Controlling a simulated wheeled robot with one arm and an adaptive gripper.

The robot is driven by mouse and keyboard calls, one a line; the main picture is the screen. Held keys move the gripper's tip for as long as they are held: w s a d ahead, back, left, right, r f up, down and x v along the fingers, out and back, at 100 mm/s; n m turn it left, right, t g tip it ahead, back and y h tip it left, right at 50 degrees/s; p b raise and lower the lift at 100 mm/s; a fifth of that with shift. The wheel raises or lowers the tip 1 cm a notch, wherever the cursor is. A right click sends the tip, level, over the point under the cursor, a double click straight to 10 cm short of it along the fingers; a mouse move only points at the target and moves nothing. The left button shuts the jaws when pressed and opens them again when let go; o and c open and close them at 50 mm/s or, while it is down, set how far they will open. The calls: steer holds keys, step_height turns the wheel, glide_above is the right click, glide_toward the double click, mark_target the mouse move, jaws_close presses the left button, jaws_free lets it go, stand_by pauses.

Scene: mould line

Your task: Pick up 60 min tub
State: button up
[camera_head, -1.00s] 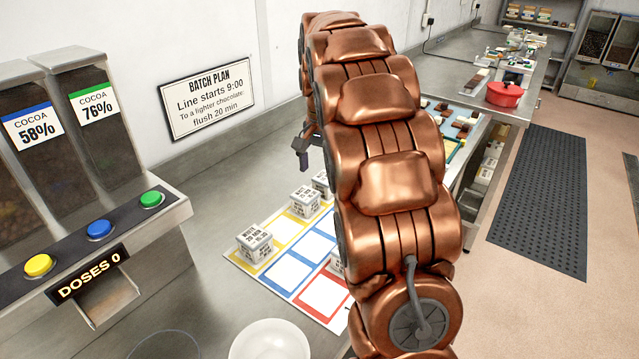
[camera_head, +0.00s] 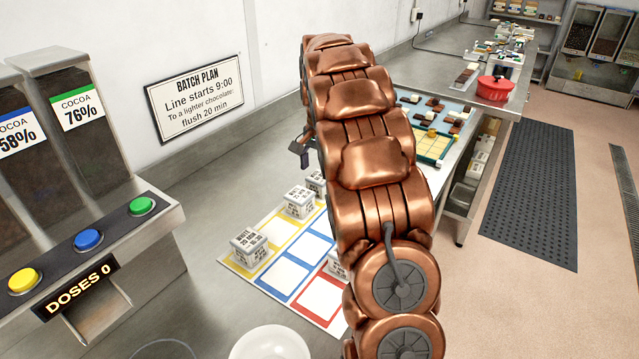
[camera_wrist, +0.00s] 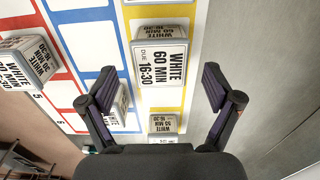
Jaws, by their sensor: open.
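In the wrist view a white tub (camera_wrist: 162,58) labelled "WHITE 60 MIN, DUE 16:30" sits on a yellow-framed cell of the mat. My gripper (camera_wrist: 160,87) is open and empty, its fingertips to either side of this tub's near edge in the picture and apart from it. In the head view my gripper (camera_head: 300,148) shows small beside my copper arm, above the counter. Which head-view tub is the 60 min one I cannot tell.
The mat (camera_head: 236,268) has yellow, blue and red cells. Other tubs stand close by in the wrist view, one low in the middle (camera_wrist: 163,124) and one behind my left finger (camera_wrist: 118,108). A white bowl (camera_head: 268,345) and a cocoa dispenser (camera_head: 150,245) stand nearer.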

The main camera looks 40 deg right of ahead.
mark_target(320, 176)
steer(key=shift+a+f+p, duration=0.1)
steer(key=shift+f+p, duration=0.45)
steer(key=shift+f, duration=1.65)
steer(key=c, duration=1.3)
